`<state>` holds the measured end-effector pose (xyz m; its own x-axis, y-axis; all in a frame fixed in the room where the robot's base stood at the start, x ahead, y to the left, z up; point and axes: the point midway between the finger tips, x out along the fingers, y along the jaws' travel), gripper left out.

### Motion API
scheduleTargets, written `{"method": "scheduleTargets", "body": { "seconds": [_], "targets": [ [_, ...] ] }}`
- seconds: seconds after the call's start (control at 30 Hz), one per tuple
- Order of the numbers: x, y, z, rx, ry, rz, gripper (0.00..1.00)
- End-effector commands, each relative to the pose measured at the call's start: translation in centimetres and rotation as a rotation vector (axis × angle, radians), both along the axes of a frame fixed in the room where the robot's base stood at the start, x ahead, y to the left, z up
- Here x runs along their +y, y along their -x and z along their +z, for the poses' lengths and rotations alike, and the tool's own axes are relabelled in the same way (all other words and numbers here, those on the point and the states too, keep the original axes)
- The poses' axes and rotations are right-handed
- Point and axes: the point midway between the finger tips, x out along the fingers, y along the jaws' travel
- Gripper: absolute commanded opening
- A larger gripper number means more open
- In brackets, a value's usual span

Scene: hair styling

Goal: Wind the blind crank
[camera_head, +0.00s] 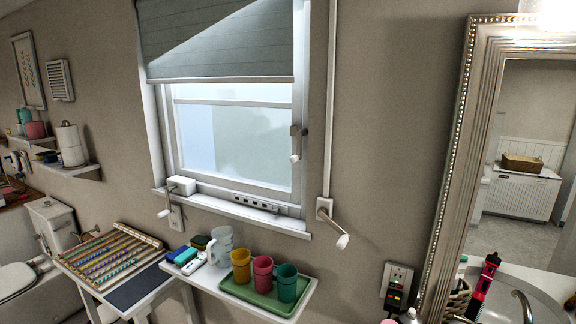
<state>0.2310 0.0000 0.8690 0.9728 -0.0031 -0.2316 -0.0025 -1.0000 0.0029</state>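A crank (335,226) with a metal arm and a white knob sits on a small wall plate right of the window. A white vertical rod or channel (331,90) runs up the wall from it. The crank arm slants down to the right, with the knob at its lower end. The grey blind (220,42) covers the top part of the window, and its lower edge is level. My gripper is not in view.
A shelf (300,300) below the window holds a green tray with three cups, a clear mug and sponges. A rack with coloured rods stands left. A framed mirror (470,130), outlet (397,285) and sink are right. The wall around the right crank is clear.

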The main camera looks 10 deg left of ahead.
Motion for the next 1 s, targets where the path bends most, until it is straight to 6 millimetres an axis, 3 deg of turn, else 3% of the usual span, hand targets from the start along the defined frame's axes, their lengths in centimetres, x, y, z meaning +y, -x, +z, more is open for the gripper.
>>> {"method": "scheduleTargets", "body": {
  "seconds": [0.47,0.63,1.0],
  "targets": [
    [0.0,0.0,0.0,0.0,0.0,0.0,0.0],
    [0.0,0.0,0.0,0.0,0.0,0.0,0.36],
    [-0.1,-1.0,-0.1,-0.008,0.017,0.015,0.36]
  ]
}}
